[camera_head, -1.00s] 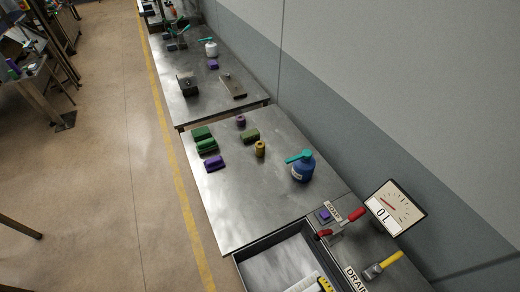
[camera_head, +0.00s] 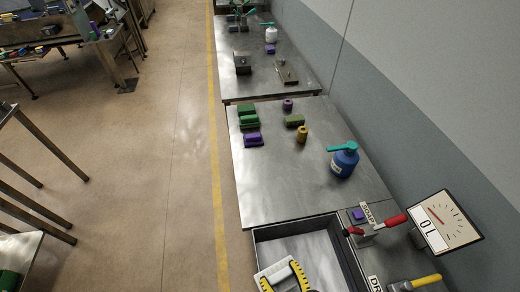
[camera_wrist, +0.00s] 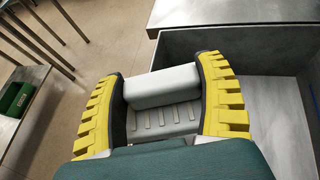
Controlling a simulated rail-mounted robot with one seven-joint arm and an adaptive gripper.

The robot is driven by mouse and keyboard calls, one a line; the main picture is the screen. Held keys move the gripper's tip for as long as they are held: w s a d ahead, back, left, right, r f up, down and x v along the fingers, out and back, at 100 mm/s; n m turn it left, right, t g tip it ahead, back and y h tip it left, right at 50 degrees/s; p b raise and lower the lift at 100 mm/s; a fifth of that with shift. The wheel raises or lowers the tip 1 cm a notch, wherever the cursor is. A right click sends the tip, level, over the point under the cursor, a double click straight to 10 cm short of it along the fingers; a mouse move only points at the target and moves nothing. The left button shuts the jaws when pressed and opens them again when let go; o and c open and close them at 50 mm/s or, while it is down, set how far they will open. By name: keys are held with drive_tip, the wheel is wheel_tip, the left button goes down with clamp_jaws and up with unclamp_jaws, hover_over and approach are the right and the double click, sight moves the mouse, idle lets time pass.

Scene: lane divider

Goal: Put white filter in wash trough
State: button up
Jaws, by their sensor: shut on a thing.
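My gripper (camera_head: 283,277) has yellow ribbed fingers and is shut on the white filter, a pale grey-white block with short slots. In the wrist view the filter (camera_wrist: 161,88) sits between both fingers of my gripper (camera_wrist: 164,95). The filter overlaps the trough's left side in the head view. In the wrist view the trough wall (camera_wrist: 240,40) rises ahead and to the right; floor shows left.
A red-handled lever (camera_head: 390,221), a dial (camera_head: 446,222) and a yellow-handled drain lever (camera_head: 425,281) stand right of the trough. A blue bottle (camera_head: 344,162) and several coloured blocks are on the bench (camera_head: 275,185) beyond. The trough's visible floor looks clear.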

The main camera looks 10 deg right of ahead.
drive_tip(key=w+a+n+y+b, duration=0.1)
drive_tip(key=w+a+y+b, duration=0.15)
drive_tip(key=a, duration=0.45)
wheel_tip(320, 180, up, 22)
drive_tip(key=p, duration=2.8)
drive_tip(key=shift+h, duration=0.45)
drive_tip(key=shift+d+f, duration=0.1)
